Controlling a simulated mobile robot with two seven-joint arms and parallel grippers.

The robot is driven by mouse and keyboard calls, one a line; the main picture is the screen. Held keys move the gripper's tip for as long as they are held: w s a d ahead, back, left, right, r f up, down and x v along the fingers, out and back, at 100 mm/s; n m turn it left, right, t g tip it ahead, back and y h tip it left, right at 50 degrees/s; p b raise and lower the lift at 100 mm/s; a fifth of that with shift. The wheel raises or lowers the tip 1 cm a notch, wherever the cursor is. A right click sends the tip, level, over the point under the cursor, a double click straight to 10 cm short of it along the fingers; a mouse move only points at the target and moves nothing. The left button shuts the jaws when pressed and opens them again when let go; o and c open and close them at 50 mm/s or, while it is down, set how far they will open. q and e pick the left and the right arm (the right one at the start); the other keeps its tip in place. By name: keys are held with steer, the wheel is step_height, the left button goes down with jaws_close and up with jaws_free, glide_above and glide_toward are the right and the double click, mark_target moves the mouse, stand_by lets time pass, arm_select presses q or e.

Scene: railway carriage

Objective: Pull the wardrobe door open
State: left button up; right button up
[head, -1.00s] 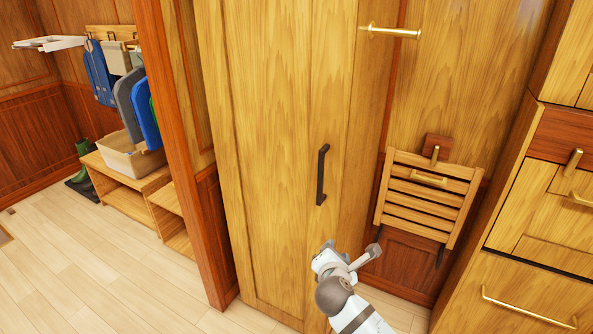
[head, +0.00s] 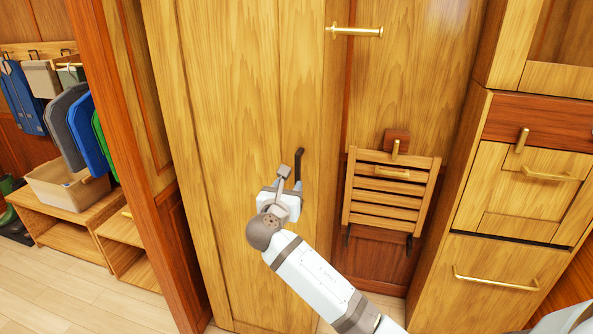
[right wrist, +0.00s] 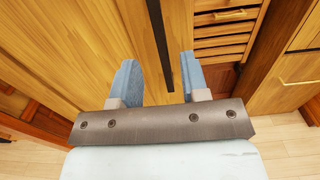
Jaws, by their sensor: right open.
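The tall light-wood wardrobe door (head: 225,130) is shut in the head view. Its dark vertical handle (head: 299,162) is near the door's right edge, its lower part hidden behind my gripper. My right gripper (head: 286,182) is in front of the door at the handle's lower part. In the right wrist view the two blue fingers of this gripper (right wrist: 160,84) are spread apart. The dark handle (right wrist: 160,45) shows in the gap between them, nearer the right finger. I cannot tell whether either finger touches it. My left gripper is not in view.
Right of the wardrobe, a folded slatted wooden seat (head: 390,190) hangs on the wall below a brass rail (head: 355,31). A drawer cabinet (head: 500,260) stands at far right. On the left are a dark wood post (head: 125,150) and a bench (head: 65,240) with a bin.

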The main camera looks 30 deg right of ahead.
mark_target(297, 172)
steer(key=x, duration=0.9)
steer(key=shift+w, duration=0.15)
jaws_close()
